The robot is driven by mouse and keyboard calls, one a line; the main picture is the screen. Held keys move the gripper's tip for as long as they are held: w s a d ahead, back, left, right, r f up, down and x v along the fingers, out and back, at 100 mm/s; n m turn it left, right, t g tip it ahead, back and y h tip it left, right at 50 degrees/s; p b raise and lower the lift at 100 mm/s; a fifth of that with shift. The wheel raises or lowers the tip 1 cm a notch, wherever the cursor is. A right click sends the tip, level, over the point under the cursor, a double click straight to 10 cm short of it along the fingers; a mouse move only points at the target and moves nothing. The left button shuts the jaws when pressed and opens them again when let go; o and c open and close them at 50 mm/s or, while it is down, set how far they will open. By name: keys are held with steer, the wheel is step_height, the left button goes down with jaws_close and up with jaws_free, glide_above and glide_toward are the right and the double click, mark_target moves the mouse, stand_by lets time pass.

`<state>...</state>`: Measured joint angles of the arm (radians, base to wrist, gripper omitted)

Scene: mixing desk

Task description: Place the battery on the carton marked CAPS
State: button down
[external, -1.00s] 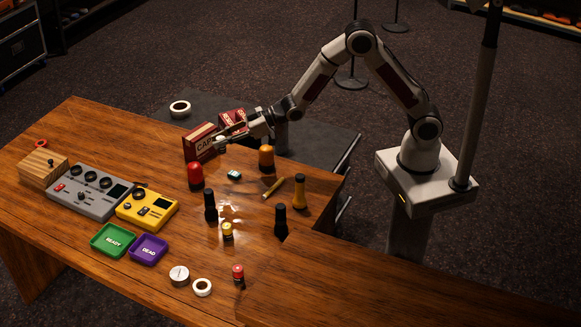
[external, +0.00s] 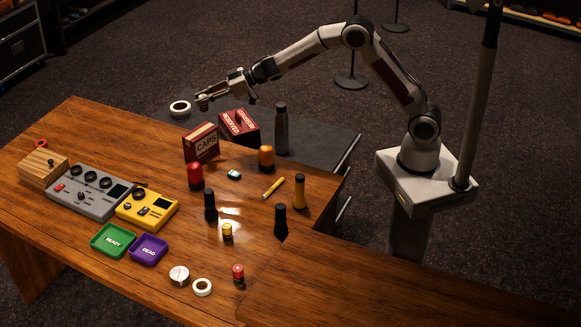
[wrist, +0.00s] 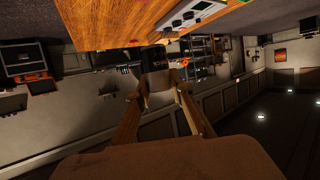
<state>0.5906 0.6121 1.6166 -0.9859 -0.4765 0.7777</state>
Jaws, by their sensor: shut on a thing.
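The CAPS carton (external: 205,149), a red box with a pale label, stands upright at the table's back edge. My gripper (external: 202,101) is in the air above and behind the carton, apart from it. In the wrist view my gripper (wrist: 158,78) has its fingers closed around a dark, blocky thing (wrist: 154,56), which appears to be the battery. Its markings are too dim to read.
A second red box (external: 252,132) and a tall dark cylinder (external: 281,132) stand behind the carton.

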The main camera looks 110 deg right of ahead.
steer(key=shift+w+d+r, duration=0.1)
steer(key=shift+d+r, duration=0.05)
steer(key=shift+d, duration=0.1)
steer(key=shift+f, duration=0.2)
steer(key=shift+d+h, duration=0.1)
steer(key=shift+h, duration=0.2)
steer(key=shift+f, duration=0.1)
glide_above(206, 133)
steer(key=shift+f, duration=3.1)
steer(key=shift+f, duration=1.85)
steer(key=shift+f, duration=0.15)
